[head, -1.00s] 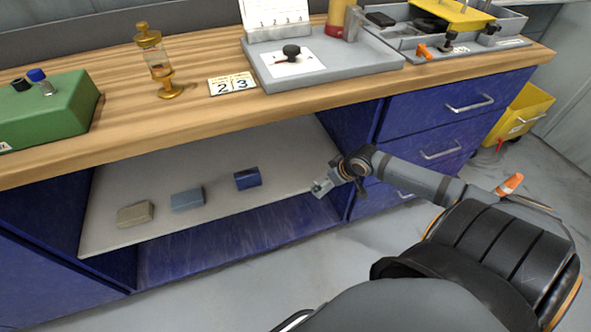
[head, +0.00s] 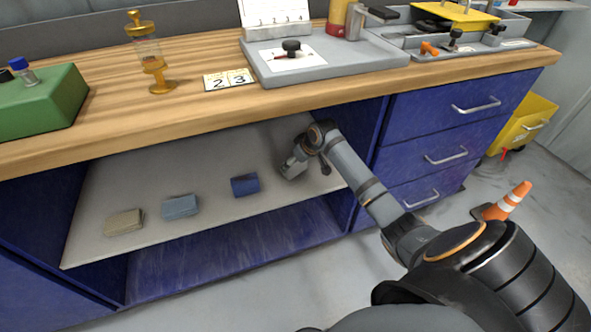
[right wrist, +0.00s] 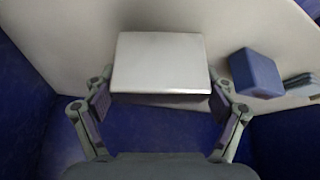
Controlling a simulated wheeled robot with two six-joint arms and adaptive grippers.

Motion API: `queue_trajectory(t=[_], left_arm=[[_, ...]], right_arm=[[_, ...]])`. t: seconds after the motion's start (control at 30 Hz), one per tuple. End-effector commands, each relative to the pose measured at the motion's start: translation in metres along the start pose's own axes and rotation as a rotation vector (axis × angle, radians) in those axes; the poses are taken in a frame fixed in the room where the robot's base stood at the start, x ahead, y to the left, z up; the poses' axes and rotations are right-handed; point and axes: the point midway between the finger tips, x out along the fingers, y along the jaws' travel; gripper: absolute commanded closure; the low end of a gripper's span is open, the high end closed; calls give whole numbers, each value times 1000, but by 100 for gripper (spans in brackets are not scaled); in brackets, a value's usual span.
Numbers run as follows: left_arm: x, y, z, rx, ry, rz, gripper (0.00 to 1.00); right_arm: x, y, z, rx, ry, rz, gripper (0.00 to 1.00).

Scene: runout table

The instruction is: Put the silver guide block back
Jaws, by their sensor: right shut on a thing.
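The silver guide block (right wrist: 160,62) is a pale, flat-topped block in the right wrist view, between the two fingers of my right gripper (right wrist: 160,100). The gripper is shut on it. In the head view my right gripper (head: 291,168) is at the right part of the grey shelf (head: 225,160) under the worktop, right of the dark blue block (head: 245,185). The block is hard to make out there. I cannot tell whether it touches the shelf. My left gripper is not in view.
A grey-blue block (head: 180,207) and a beige block (head: 125,222) stand left of the dark blue one, in a row. The wooden worktop (head: 120,125) hangs over the shelf. Blue drawers (head: 440,150) stand to the right. The shelf behind the row is clear.

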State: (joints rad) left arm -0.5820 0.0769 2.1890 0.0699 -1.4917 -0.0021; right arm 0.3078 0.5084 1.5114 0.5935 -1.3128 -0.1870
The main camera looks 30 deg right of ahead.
Motion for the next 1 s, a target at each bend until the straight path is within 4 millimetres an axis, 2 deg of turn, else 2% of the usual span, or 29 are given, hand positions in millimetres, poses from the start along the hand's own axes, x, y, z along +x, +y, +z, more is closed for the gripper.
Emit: queue_trajectory(t=[0.07,0.17,0.47,0.5,0.6,0.93,1.0], left_arm=[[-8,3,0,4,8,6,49],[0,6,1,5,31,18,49],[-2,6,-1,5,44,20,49],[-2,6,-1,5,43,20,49],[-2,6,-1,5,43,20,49],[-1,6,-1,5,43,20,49],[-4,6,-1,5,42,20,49]], right_arm=[[12,-1,7,0,0,-1,76],[26,-1,15,0,1,-1,76],[26,0,15,0,2,0,76],[27,-1,17,1,-1,-1,13],[27,0,17,1,-1,-1,0],[27,0,16,0,-1,0,0],[22,0,15,-1,0,1,0]])
